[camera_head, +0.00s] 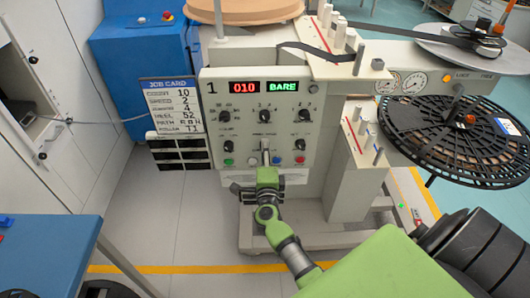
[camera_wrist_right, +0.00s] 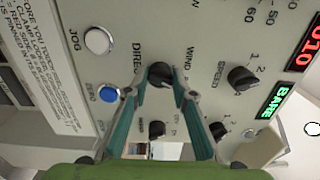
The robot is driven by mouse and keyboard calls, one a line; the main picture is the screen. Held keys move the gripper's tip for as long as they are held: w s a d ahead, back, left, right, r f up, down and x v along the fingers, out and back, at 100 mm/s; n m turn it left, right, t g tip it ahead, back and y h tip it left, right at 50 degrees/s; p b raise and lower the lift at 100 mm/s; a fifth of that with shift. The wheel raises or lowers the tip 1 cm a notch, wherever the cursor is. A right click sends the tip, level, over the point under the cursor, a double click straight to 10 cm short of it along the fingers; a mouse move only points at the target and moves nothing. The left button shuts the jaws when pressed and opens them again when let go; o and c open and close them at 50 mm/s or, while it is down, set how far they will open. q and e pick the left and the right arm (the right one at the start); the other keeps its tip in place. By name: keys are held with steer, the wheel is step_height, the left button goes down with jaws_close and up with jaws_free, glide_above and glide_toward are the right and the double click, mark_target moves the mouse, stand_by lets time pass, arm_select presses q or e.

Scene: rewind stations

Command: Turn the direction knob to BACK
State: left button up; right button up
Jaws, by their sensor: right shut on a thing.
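The direction knob (camera_wrist_right: 160,75) is black and sits on the pale control panel (camera_wrist_right: 215,35) in the right wrist view, with "DIREC" and "WIND" lettering beside it. My right gripper (camera_wrist_right: 160,88) has its teal fingers on either side of this knob and is shut on it. I cannot read where the knob's pointer stands. In the head view my right gripper (camera_head: 265,160) reaches up to the lower middle of the control panel (camera_head: 212,88) and largely hides the knob. My left gripper is not in view.
Several other black knobs, such as the speed knob (camera_wrist_right: 243,78), surround it. A white button (camera_wrist_right: 97,40) and a blue button (camera_wrist_right: 108,93) are close by. Displays read 010 and BARE (camera_head: 283,86). A job card (camera_head: 171,105) hangs left; a black reel (camera_head: 455,135) stands right.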

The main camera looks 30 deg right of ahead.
steer(key=shift+m, duration=0.6)
steer(key=o, duration=1.1)
steer(key=shift+s, duration=0.1)
steer(key=v, duration=1.2)
steer(key=shift+f, duration=0.1)
